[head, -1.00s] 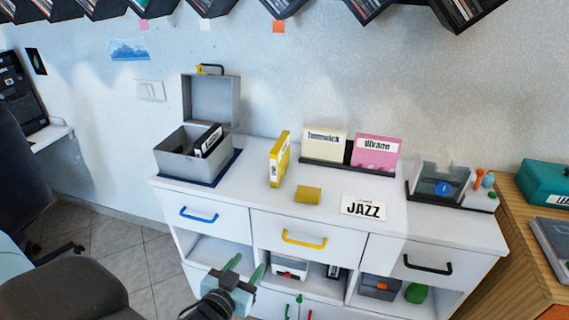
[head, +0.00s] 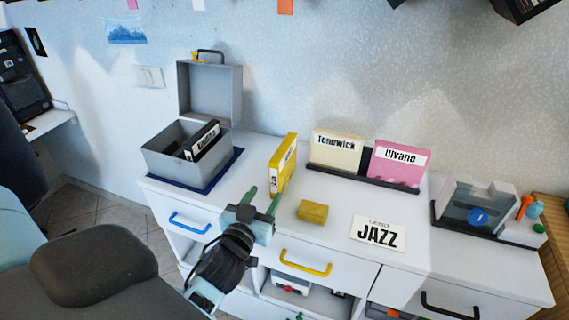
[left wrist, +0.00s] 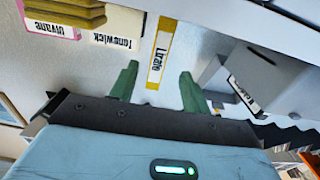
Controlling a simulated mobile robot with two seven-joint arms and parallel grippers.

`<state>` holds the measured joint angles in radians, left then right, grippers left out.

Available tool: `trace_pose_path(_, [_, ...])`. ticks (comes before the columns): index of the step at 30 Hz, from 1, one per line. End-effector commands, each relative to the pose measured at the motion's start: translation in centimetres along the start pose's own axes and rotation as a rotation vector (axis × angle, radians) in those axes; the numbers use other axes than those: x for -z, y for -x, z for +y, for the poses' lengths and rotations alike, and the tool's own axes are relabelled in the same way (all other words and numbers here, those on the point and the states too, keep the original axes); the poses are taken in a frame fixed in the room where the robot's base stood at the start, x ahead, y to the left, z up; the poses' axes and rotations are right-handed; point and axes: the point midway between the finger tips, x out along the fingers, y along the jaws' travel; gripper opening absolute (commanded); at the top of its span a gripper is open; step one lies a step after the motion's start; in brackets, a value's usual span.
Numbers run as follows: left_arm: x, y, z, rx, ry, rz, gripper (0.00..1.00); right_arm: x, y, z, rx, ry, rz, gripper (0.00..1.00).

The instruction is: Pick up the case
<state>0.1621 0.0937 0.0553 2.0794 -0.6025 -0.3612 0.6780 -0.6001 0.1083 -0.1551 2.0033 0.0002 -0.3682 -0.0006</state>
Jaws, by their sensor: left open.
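A yellow disc case (head: 283,165) stands upright on the white cabinet top, its white label edge facing me. It also shows in the left wrist view (left wrist: 160,55), upside down, between the two fingers and beyond their tips. My left gripper (head: 263,197) is open and empty, with its green fingers pointing at the case from the front. It is a little short of the case and does not appear to touch it. The fingers also show in the left wrist view (left wrist: 159,80). My right gripper is not in view.
Left of the case, a grey lidded box (head: 185,158) stands open on a blue mat, holding a black case (head: 202,142). Cream (head: 337,152) and pink (head: 399,164) cases stand in a rack behind right. A yellow block (head: 312,211) and a JAZZ card (head: 377,233) lie nearby.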

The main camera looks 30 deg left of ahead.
Motion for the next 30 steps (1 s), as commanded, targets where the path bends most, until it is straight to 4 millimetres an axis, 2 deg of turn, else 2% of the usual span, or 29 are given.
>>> trace_pose_path(3, [0.2,-1.4,0.0,0.0,-0.001,0.003,0.47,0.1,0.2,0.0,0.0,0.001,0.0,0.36])
trace_pose_path(11, [0.2,-2.4,0.1,0.0,-0.001,0.002,0.47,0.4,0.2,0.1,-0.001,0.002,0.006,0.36])
trace_pose_path(21, [0.3,-6.5,0.1,0.001,-0.001,0.003,0.47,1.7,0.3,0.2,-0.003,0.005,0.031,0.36])
trace_pose_path(30, [0.1,-7.0,0.1,0.001,0.0,0.002,0.47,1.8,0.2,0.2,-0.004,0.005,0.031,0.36])
